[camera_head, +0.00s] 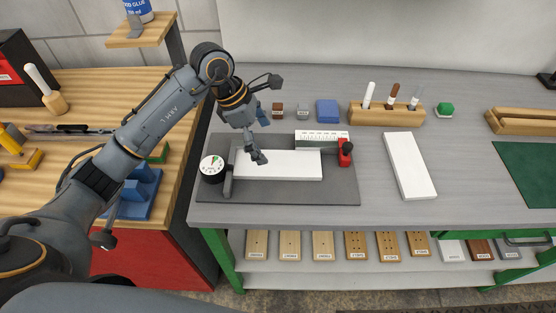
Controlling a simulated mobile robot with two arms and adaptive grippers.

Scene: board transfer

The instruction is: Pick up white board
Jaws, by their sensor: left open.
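A white board (290,165) lies flat on a dark grey base plate (300,196), between a round dial gauge (212,167) at its left and a red clamp-like part (345,153) at its right. A second white board (411,165) lies flat on the grey worktop, right of the plate. My left gripper (262,137) is open, with nothing seen between its fingers. It is over the back left part of the first board, one finger overlapping it in the picture; I cannot tell whether they touch. My right gripper is not in view.
A white ruler-like scale (321,137) lies behind the first board. Small blocks and a wooden holder (387,113) with upright tools stand farther back. A green mat (528,172) lies at right. Labelled boards rest on a shelf (340,270) below. Worktop around the second board is clear.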

